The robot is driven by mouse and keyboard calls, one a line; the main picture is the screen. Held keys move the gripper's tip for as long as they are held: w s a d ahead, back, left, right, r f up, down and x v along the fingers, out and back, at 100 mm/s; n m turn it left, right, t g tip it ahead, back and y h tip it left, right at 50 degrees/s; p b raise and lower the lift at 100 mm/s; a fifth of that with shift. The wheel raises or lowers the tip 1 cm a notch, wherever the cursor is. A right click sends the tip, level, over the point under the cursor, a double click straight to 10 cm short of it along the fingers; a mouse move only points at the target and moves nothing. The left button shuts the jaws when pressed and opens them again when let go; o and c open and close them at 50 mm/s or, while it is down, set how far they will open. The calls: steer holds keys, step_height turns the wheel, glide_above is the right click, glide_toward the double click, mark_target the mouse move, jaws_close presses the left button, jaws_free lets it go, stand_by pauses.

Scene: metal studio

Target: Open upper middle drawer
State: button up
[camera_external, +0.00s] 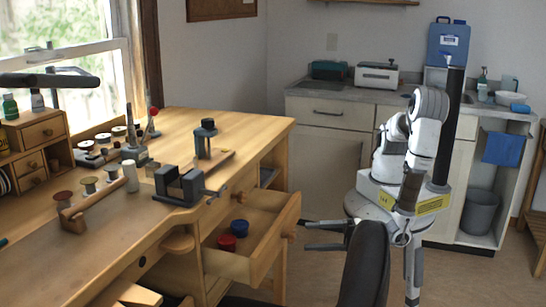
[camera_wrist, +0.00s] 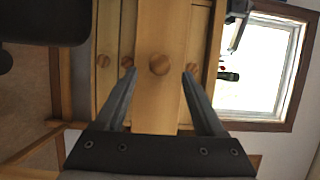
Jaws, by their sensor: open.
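A wooden drawer (camera_external: 281,253) of the workbench stands pulled out, with a red jar (camera_external: 227,242) and a blue jar (camera_external: 240,227) inside. Its round wooden knob (camera_external: 289,235) faces my gripper (camera_external: 306,235). The fingers point left at the knob, one above and one below its level. In the wrist view, the drawer front (camera_wrist: 158,105) and its knob (camera_wrist: 160,64) are between the two spread fingers of my gripper (camera_wrist: 160,74). The fingers are open and do not appear to touch the knob. Other drawer knobs (camera_wrist: 103,61) show beside it.
The workbench top (camera_external: 260,126) carries a dark vise (camera_external: 180,186), spools and small tools. A dark chair back (camera_external: 366,265) stands in front of my arm. A counter with cabinets (camera_external: 325,135) is behind. Some floor is free right of the drawer.

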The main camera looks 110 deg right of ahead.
mark_target(295, 237)
steer(key=shift+b+x, duration=0.3)
steer(key=shift+x, duration=1.95)
steer(key=shift+c, duration=0.2)
jaws_close()
steer(key=shift+a, duration=0.1)
